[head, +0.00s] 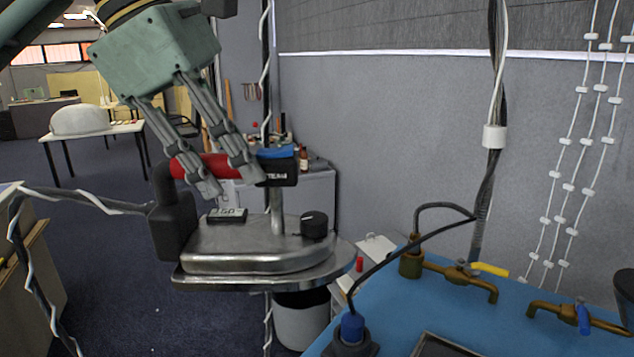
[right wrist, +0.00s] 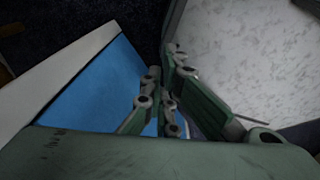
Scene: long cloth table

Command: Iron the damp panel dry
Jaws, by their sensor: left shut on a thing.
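A steel iron (head: 235,262) with a red handle (head: 208,167) and a black knob hangs in the air at the middle left of the head view. My left gripper (head: 236,184) comes down from above with its fingers around the handle, shut on it. The sole looks level, seen nearly edge-on. My right gripper (right wrist: 163,62) shows only in the right wrist view; its fingers sit close together, and I cannot tell whether they are open or shut. A pale mottled surface (right wrist: 245,55) lies beyond them; I cannot tell whether it is the damp panel.
A blue worktop (head: 545,325) with brass taps (head: 462,275) fills the lower right. A black cable (head: 385,262) arches up from a blue plug (head: 352,325) there. A grey bin (head: 302,318) stands on the floor behind the iron. A grey wall closes off the right.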

